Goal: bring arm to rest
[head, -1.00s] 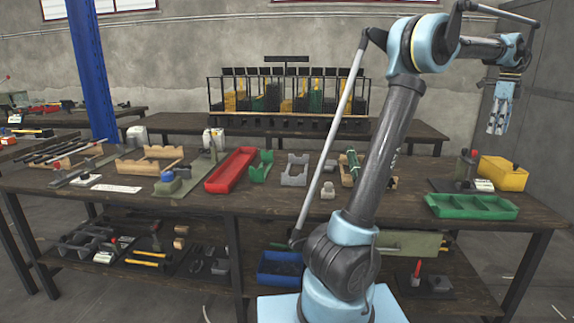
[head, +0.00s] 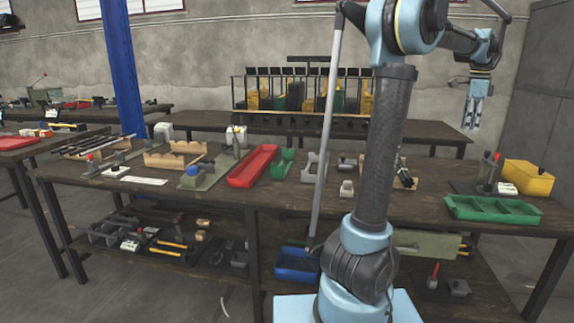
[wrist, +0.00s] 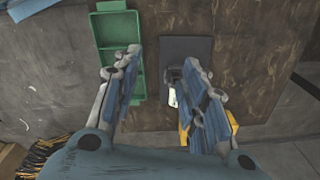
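My gripper (head: 475,112) hangs high at the right in the head view, above the right end of the workbench and pointing down. In the wrist view my gripper (wrist: 163,88) shows its two blue fingers spread well apart with nothing between them. Below it lie a green divided tray (wrist: 117,52) and a dark plate with a small press (wrist: 187,62). A yellow bin (wrist: 184,134) is partly hidden behind the right finger.
The workbench (head: 390,217) carries a red tray (head: 253,166), the green divided tray (head: 493,209), a red-knobbed press (head: 489,174) and the yellow bin (head: 527,178). A blue bin (head: 297,264) sits on the lower shelf. A blue post (head: 122,70) stands at the left.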

